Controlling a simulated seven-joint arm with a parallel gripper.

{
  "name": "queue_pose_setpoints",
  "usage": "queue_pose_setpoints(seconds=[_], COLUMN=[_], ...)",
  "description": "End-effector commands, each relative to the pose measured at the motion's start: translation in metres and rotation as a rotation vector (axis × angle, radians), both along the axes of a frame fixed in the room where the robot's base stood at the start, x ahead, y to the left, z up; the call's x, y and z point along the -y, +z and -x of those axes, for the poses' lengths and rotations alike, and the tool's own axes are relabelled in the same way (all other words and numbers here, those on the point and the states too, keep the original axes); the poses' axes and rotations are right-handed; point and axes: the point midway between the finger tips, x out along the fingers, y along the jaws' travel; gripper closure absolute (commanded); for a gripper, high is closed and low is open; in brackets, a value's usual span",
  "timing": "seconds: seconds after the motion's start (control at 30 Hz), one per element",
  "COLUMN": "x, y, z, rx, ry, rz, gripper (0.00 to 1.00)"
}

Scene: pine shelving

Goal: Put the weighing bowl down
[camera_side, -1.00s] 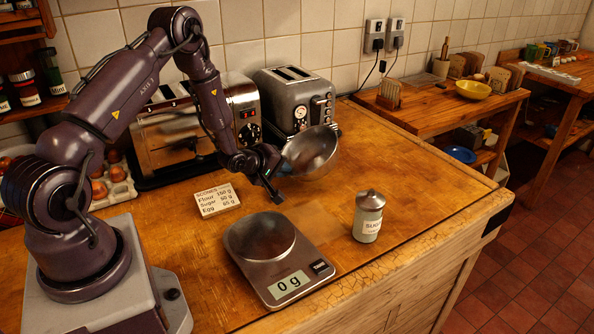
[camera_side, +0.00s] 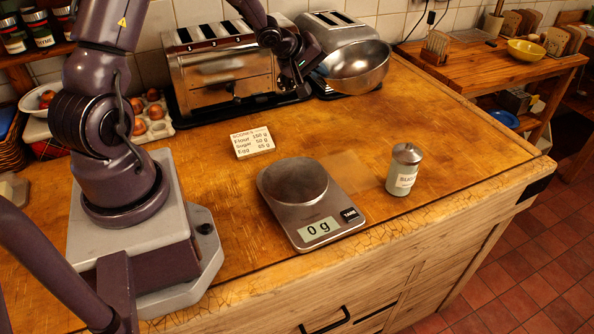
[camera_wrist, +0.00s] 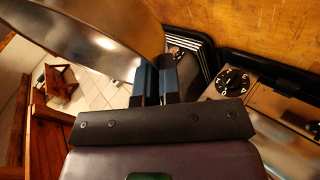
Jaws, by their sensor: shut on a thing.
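The weighing bowl (camera_side: 357,68) is a shiny metal bowl, held in the air in front of the slotted grey toaster, at the back of the counter. My gripper (camera_side: 318,68) is shut on its left rim. In the wrist view the bowl (camera_wrist: 85,35) fills the upper left, and the dark fingers of my gripper (camera_wrist: 155,85) pinch its edge. The bowl looks tilted, and I see no contents. The kitchen scale (camera_side: 335,214) lies on the counter in front, its round plate bare, its display reading 0 g.
A lidded sugar jar (camera_side: 404,170) stands right of the scale. A recipe card (camera_side: 253,142) lies behind it to the left. The large toaster (camera_side: 220,75) and the grey toaster (camera_side: 330,22) line the back. Eggs (camera_side: 155,112) sit at left. The wood between is clear.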

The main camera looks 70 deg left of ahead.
Motion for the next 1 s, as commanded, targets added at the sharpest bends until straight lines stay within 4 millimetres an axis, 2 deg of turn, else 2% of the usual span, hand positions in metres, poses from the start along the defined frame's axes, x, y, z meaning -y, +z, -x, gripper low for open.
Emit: queue_pose_setpoints(seconds=[0.37,0.47,0.6,0.73,0.83,0.93,1.0], x=[0.020,0.031,0.049,0.058,0.063,0.063,0.063], y=[0.013,0.013,0.004,-0.006,-0.011,-0.014,-0.022], z=[0.024,0.044,0.094,0.129,0.141,0.141,0.141], rx=[-0.068,-0.099,-0.147,-0.177,-0.202,-0.226,-0.236], ry=[-0.317,-0.490,-0.801,-0.973,-1.043,-1.034,-1.029], rz=[-0.045,-0.072,-0.140,-0.205,-0.263,-0.292,-0.299], gripper=[1.00,1.00,1.00,1.00,1.00,1.00,1.00])
